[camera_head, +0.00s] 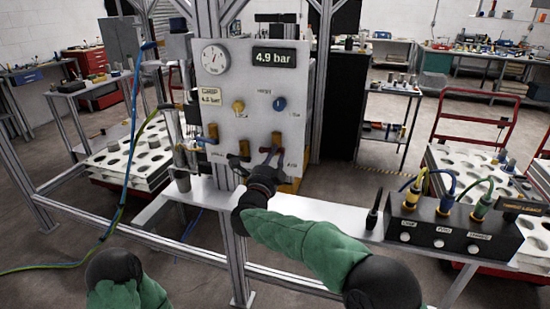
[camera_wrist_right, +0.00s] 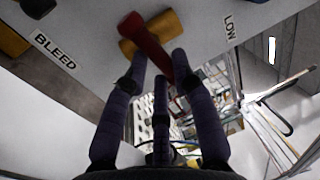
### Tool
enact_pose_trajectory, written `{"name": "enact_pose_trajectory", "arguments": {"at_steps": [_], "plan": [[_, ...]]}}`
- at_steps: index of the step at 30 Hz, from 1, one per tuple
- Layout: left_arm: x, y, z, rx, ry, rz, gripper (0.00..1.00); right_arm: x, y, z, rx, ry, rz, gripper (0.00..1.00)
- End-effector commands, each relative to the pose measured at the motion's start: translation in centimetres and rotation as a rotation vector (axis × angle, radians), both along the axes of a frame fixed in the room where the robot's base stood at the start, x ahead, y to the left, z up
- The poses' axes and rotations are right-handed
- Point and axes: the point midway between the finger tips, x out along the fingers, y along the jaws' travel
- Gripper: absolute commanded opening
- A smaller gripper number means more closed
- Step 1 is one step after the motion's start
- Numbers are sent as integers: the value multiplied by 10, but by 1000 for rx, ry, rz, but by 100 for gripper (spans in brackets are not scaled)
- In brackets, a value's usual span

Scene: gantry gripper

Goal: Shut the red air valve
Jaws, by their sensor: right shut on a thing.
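The red air valve handle (camera_wrist_right: 148,42) shows in the right wrist view as a red lever crossing a yellow valve body (camera_wrist_right: 169,24) on a grey panel. The yellow body also shows in the head view (camera_head: 277,138), low on the panel's right half. My right gripper (camera_head: 269,154) reaches the panel there; its dark fingers also show in the wrist view (camera_wrist_right: 162,62). They are shut on the red lever, which runs down between them. The fingers hide most of the lever in the head view. My left gripper is not in view.
The panel (camera_head: 225,115) carries a round gauge (camera_head: 215,58), a display (camera_head: 275,57) reading 4.9 bar, a yellow knob (camera_head: 238,106), a blue knob (camera_head: 279,104) and another valve (camera_head: 212,134). A black box (camera_head: 450,229) with cables stands right on the white shelf (camera_head: 325,212).

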Motion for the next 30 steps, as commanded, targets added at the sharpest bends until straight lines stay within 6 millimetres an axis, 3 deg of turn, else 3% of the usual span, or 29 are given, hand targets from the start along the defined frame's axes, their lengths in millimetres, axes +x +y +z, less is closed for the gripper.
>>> {"name": "enact_pose_trajectory", "arguments": {"at_steps": [1, 29, 30], "plan": [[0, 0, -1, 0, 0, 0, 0, -1, 5, -11, 7, 13, 8, 0], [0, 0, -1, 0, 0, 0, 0, 0, 5, -11, 65, -7, 8, 0], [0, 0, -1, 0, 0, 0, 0, 0, 5, -11, 65, -7, 8, 35]]}}
